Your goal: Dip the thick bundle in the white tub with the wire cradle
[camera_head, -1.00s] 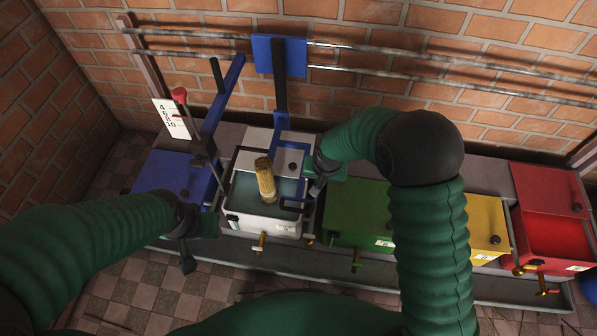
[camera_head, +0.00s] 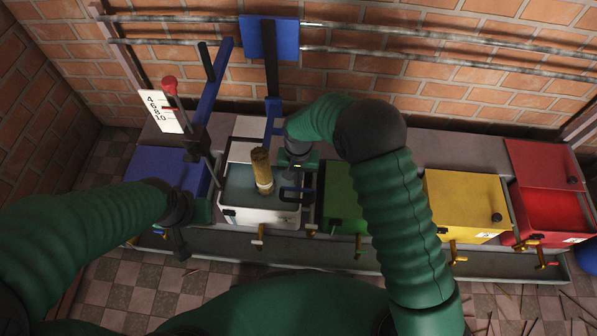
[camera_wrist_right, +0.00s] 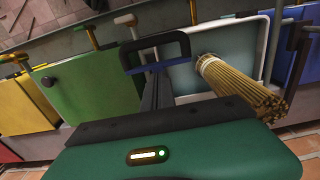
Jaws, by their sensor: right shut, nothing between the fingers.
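The thick bundle (camera_head: 261,168) of tan sticks with a pale band stands in the white tub (camera_head: 262,215), its lower end at the bluish liquid. It also shows at the right of the right wrist view (camera_wrist_right: 240,88). A dark blue loop handle (camera_head: 297,190) is at the tub's right side; whether it belongs to the wire cradle I cannot tell, and cradle wires are not clear. My right gripper (camera_wrist_right: 155,80) is shut and empty, its fingertips close to the loop (camera_wrist_right: 155,42). My left gripper (camera_head: 180,240) hangs left of the tub; its jaws are unclear.
A blue-lidded tub (camera_head: 170,172) is on the left. Green (camera_head: 342,190), yellow (camera_head: 462,200) and red (camera_head: 550,205) tubs stand to the right. A blue lever (camera_head: 222,80) and a blue post (camera_head: 270,75) rise behind. A numbered white card (camera_head: 160,112) stands at back left.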

